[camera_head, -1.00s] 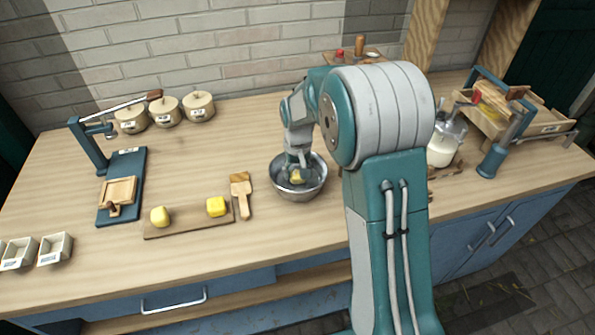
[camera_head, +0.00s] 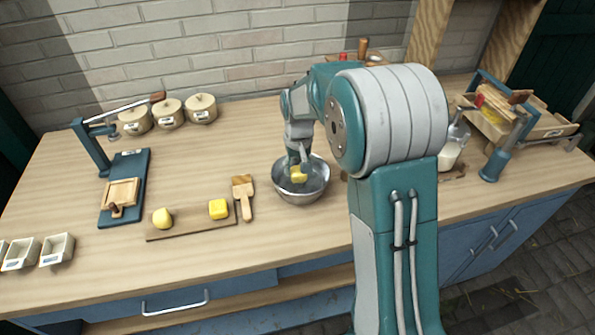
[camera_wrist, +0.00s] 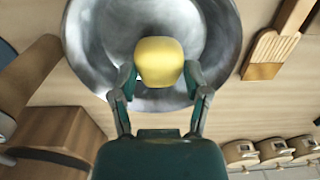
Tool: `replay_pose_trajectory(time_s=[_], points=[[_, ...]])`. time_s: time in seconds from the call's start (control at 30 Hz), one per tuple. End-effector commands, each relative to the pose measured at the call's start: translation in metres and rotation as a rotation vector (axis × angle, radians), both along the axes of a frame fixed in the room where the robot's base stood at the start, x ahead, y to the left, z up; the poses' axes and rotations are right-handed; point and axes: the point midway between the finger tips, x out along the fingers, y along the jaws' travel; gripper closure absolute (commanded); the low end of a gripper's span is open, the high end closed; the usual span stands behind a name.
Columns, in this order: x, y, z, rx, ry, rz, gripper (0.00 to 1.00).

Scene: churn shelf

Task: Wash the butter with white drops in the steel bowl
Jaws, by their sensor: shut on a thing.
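My gripper (camera_wrist: 160,85) is shut on a yellow butter lump (camera_wrist: 159,62), one finger on each side of it. In the head view the held butter (camera_head: 298,174) is at the steel bowl (camera_head: 302,196), over or inside its opening. The wrist view shows the bowl (camera_wrist: 220,30) behind the butter; how far above the bowl's bottom it hangs I cannot tell. Two other yellow butter pieces, a rounded one (camera_head: 162,218) and a blockier one (camera_head: 218,209), lie on a wooden board (camera_head: 190,224) to the left. I cannot make out white drops on any piece.
A wooden paddle (camera_head: 243,196) lies just left of the bowl. A blue press (camera_head: 121,190), lidded pots (camera_head: 168,113) and small white trays (camera_head: 57,249) stand further left. A jar of white liquid (camera_head: 449,153) stands at the right, partly behind my arm.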

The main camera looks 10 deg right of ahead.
Motion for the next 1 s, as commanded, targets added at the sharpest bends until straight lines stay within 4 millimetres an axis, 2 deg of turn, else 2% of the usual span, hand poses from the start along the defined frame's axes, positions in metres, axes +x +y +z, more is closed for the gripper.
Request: replay_pose_trajectory(time_s=[0.7, 1.0], points=[[0.001, 0.000, 0.043, 0.000, -0.002, 0.000, 0.96], [0.000, 0.000, 0.047, 0.000, -0.001, 0.000, 0.96]])
